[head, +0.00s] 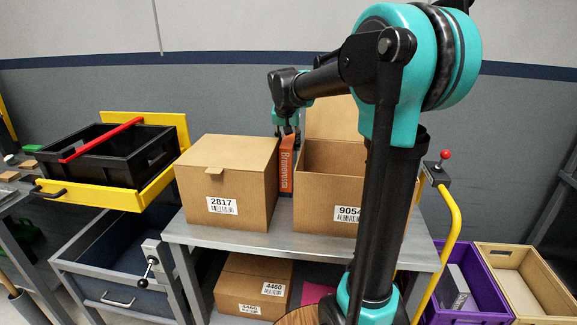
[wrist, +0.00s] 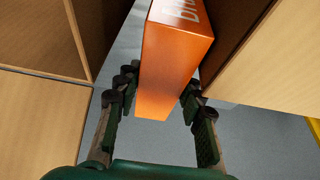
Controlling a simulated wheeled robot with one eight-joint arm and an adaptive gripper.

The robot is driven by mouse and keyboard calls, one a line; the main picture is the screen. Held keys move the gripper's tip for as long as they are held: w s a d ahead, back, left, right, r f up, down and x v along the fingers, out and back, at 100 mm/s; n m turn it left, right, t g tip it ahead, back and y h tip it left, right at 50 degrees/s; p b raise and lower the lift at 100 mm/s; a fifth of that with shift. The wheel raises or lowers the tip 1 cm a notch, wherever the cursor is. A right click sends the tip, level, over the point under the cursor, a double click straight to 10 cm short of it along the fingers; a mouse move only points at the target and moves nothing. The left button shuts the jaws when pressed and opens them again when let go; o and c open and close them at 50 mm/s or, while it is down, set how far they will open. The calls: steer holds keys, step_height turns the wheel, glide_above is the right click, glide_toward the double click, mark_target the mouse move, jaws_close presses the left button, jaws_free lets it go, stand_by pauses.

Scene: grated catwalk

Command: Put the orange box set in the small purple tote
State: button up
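The orange box set (head: 287,168) stands upright on the grey table, in the narrow gap between two cardboard boxes. Pale lettering runs along its side. In the wrist view the orange box set (wrist: 172,65) lies between my fingers. My gripper (head: 287,131) is at its top end. My fingers (wrist: 160,92) are spread to either side of it, with narrow gaps along the near part; contact at the far tips is hard to judge. The small purple tote (head: 483,303) is on the floor at the lower right, with a grey item inside.
Cardboard box 2817 (head: 245,183) is close on the left and open box 9054 (head: 325,195) close on the right. A black crate (head: 110,170) on a yellow shelf stands at left. A yellow rail (head: 449,240) rises between table and tote; a tan bin (head: 545,283) adjoins the tote.

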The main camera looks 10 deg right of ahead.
jaws_close()
